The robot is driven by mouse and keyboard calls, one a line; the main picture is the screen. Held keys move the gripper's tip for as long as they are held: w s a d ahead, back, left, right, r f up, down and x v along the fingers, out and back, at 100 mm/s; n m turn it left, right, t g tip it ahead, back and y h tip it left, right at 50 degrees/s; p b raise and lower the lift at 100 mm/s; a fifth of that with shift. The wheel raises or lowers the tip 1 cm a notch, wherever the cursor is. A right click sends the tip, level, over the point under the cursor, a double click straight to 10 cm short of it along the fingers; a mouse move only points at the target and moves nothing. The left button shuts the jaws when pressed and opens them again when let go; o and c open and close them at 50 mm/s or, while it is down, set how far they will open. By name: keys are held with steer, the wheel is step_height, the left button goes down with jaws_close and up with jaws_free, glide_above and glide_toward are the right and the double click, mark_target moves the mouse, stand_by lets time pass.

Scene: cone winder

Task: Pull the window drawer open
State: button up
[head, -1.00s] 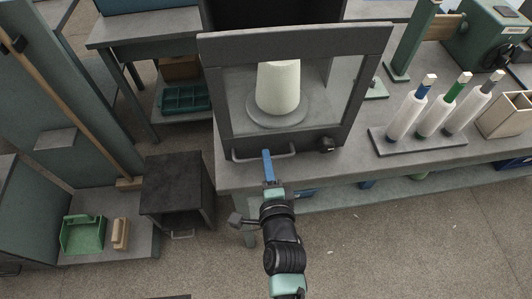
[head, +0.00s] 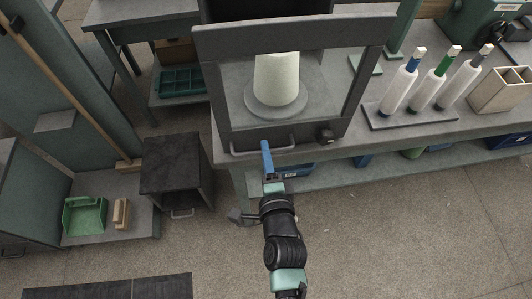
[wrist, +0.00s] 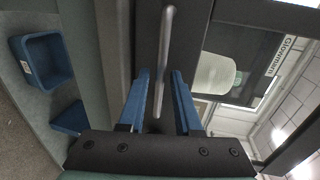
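The window drawer (head: 222,90) is a dark grey framed box front with a clear pane, standing on the grey bench. A pale cone (head: 277,78) stands behind the pane on a round base. The drawer's bar handle (head: 240,151) runs along its lower front edge, beside a dark knob (head: 325,135). My gripper (head: 265,146) is at the middle of this handle. Exact finger contact is hard to see.
A rack of tubes (head: 390,120) and an open box (head: 502,92) stand right on the bench. A black cabinet (head: 172,160) is left of the bench, with a green dustpan (head: 85,214) farther left. Blue bins (wrist: 45,60) sit under the bench.

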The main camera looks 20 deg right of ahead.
steer(key=shift+o, duration=0.6)
steer(key=v, duration=1.3)
steer(key=shift+b, duration=0.3)
